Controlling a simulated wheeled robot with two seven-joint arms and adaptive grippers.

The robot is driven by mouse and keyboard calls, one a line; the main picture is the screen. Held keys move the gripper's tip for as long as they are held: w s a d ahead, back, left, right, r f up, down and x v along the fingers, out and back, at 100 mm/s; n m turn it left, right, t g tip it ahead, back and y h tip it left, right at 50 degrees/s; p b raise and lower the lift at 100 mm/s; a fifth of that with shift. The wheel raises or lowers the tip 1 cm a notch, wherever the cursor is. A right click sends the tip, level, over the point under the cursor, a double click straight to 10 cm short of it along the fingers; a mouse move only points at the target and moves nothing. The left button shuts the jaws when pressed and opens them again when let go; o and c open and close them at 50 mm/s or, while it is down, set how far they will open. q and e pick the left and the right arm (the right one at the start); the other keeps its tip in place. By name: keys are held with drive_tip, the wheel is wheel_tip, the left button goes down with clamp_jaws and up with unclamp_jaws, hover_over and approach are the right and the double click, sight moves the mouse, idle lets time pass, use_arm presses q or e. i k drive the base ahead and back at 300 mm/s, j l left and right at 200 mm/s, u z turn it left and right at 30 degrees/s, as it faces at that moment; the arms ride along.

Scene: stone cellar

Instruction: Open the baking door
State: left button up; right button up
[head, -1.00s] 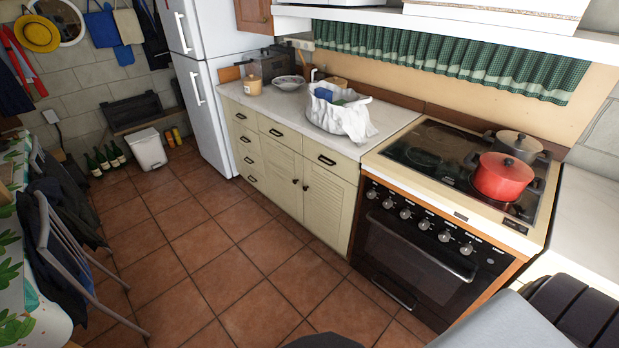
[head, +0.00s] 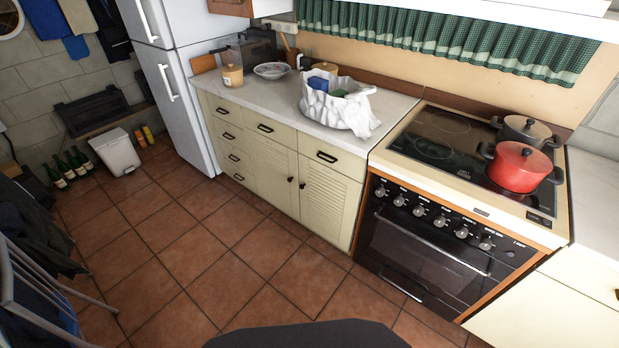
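The oven (head: 447,231) stands at the right of the head view, set in a wood-edged cooker below a black hob. Its dark glass baking door (head: 424,262) looks closed, with a long bar handle (head: 432,243) across its top. A row of knobs (head: 420,210) sits above the handle. Neither of my grippers is in view.
A red pot (head: 519,167) and a grey pot (head: 528,130) stand on the hob. Cream cabinets (head: 262,165) with a white bag (head: 340,108) on top run left to a white fridge (head: 178,95). The tiled floor (head: 225,255) before the oven is clear. A chair (head: 40,290) stands lower left.

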sight(276, 165)
drive_tip(key=i+j+z, duration=0.2)
drive_tip(key=j+z, duration=0.25)
drive_tip(key=i+j+z, duration=0.15)
drive_tip(key=j+z, duration=0.15)
drive_tip(key=z, duration=0.15)
drive_tip(key=i+j+z, duration=0.2)
drive_tip(key=j, duration=0.15)
drive_tip(key=j+z, duration=0.2)
drive_tip(key=j, duration=0.15)
drive_tip(key=k, duration=0.05)
